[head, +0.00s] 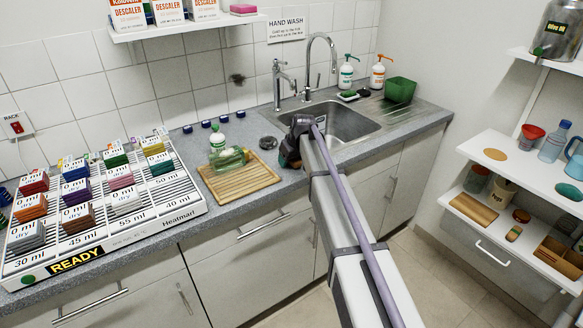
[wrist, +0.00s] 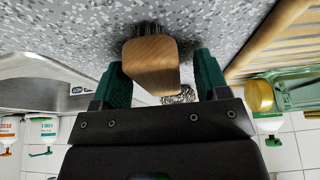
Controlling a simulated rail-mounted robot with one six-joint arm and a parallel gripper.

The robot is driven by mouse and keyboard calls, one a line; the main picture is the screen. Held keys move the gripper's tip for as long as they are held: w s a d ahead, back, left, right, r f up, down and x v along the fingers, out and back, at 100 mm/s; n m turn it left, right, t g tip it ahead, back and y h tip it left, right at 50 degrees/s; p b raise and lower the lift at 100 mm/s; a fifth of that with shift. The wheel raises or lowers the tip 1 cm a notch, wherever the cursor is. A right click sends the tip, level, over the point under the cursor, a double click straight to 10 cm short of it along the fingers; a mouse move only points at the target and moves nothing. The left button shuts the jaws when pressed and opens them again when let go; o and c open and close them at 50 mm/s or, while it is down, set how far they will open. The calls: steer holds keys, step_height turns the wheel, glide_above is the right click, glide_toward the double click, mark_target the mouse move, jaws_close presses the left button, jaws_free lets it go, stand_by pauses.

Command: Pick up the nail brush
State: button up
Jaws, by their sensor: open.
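The nail brush (wrist: 150,65) is a pale wooden block with dark bristles, seen in the wrist view. Its bristles face the speckled grey counter (wrist: 90,25). My gripper (wrist: 160,78) has green fingers, one on each side of the block. The jaws are open, and a gap shows between the block and the right finger; contact on the left side is unclear. In the head view my gripper (head: 290,152) is low over the counter, between the wooden slatted board and the sink.
A dark round scourer (head: 268,143) lies just beyond my gripper. To the left, a green bottle (head: 232,158) lies on the slatted board (head: 240,181). The sink (head: 345,122) is to the right. A white rack (head: 150,213) of coloured blocks fills the left counter.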

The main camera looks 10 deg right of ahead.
steer(key=c, duration=1.1)
